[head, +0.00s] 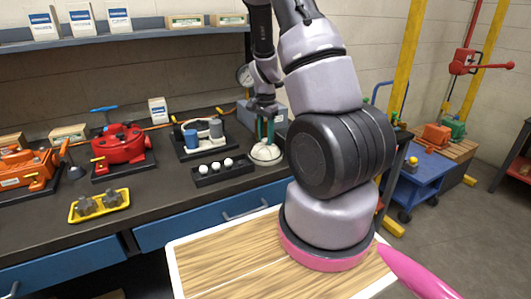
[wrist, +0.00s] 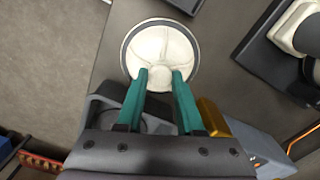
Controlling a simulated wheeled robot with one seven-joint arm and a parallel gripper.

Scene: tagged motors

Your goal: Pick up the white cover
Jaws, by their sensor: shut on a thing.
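The white cover (head: 266,154) is a round, domed piece with a knob on top and a dark rim. It is on the dark workbench, right of the black tray with white balls. In the wrist view the white cover (wrist: 160,45) shows from above with its ribs and central knob. My gripper (head: 266,140) points down onto it. In the wrist view the green fingers of my gripper (wrist: 160,73) are shut on the knob. I cannot tell whether the rim touches the bench.
A black tray (head: 222,174) with white balls is just left of the cover. A blue and white pump unit (head: 202,136) is behind it. A red motor (head: 122,152) and yellow tray (head: 100,206) are farther left. A grey box (head: 250,112) stands behind my gripper.

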